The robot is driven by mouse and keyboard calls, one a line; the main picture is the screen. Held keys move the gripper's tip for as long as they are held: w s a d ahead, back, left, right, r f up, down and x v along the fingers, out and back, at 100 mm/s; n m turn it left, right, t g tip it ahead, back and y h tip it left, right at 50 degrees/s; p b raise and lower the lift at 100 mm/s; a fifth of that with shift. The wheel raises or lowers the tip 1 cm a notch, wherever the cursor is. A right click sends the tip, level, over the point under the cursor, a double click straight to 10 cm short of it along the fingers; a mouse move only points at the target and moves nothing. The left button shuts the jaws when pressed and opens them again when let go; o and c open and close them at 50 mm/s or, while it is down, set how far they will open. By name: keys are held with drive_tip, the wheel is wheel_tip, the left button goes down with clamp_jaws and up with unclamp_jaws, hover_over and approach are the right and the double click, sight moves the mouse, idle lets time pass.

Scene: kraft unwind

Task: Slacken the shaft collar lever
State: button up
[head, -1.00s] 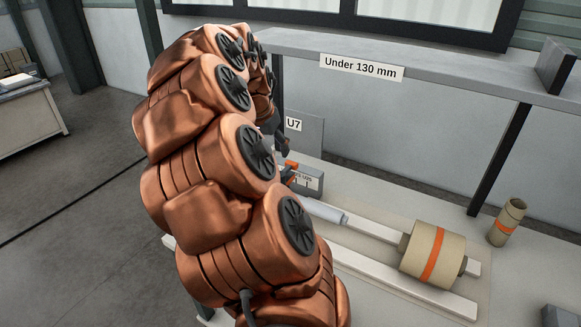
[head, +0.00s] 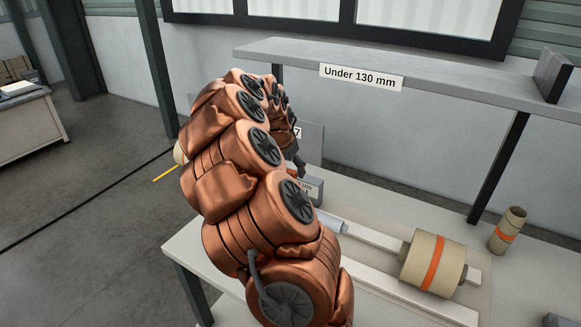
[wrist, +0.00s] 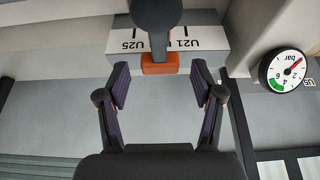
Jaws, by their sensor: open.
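In the wrist view an orange block (wrist: 160,66) with a dark grey stem and rounded dark end (wrist: 154,14) shows at the top middle, in front of a white plate (wrist: 190,40) marked U21 and U25. It looks like the collar lever; its exact setting is unclear. My gripper (wrist: 160,77) is open, its two fingers to the left and right of the orange block with clear gaps. The grey shaft end (head: 333,222) shows beside my arm.
A kraft roll with an orange band (head: 433,262) rests on pale rails on the bench. A smaller tube (head: 508,230) stands to its right. A shelf (head: 440,80) labelled Under 130 mm runs above. A pressure gauge (wrist: 286,70) is at the right in the wrist view.

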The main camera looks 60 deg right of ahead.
drive_tip(key=shift+d+f, duration=0.15)
drive_tip(key=shift+f, duration=0.2)
drive_tip(key=shift+c, duration=0.2)
clamp_jaws()
